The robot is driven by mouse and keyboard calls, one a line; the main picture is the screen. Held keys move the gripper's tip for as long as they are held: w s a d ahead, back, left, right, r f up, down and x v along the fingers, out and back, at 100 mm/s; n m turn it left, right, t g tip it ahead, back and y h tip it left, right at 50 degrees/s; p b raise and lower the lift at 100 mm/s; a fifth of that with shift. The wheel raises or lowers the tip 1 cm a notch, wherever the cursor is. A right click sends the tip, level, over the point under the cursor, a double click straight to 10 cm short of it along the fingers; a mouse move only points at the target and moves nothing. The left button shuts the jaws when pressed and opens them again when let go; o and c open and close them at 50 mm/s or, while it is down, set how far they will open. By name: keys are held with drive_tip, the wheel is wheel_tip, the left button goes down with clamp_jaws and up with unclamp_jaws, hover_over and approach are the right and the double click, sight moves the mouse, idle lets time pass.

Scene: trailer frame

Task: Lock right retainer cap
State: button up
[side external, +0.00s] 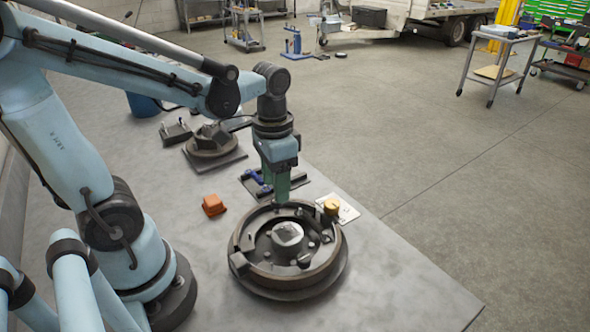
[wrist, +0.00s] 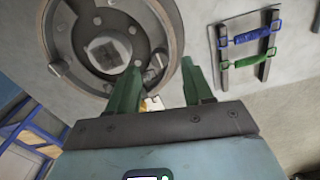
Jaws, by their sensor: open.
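A dark round drum assembly (side external: 240,265) stands on the grey table, with a pale square-topped hub (side external: 288,234) in its middle. Several small round fittings sit around the hub, one on its right side (side external: 326,238); I cannot tell which is the right retainer cap. My gripper (side external: 282,200) points down at the drum's back rim, with green fingers. In the wrist view my gripper (wrist: 160,64) is open and empty, its fingers spread near the drum's rim (wrist: 172,22). The left finger hides part of the drum and perhaps a fitting.
A yellow-orange cap (side external: 331,206) sits at the drum's back right by a white sheet (side external: 348,212). An orange block (side external: 213,205) lies to the left. A rack with blue and green handles (wrist: 248,46) lies behind the drum. The front right table is clear.

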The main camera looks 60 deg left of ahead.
wheel_tip(320, 180, up, 9)
idle(0.5)
drive_tip(key=shift+f, duration=0.15)
drive_tip(key=f+t, duration=0.1)
drive_tip(key=t, duration=0.1)
drive_tip(key=w+d+f+n+t, duration=0.1)
drive_tip(key=f+t, duration=0.1)
drive_tip(key=d+f+t, duration=0.1)
drive_tip(key=t, duration=0.2)
drive_tip(key=shift+w+d+f+n, duration=0.1)
drive_tip(key=shift+w+f+n, duration=0.2)
drive_tip(key=shift+f+n, duration=0.1)
drive_tip(key=shift+o, duration=0.4)
drive_tip(key=shift+r, duration=0.1)
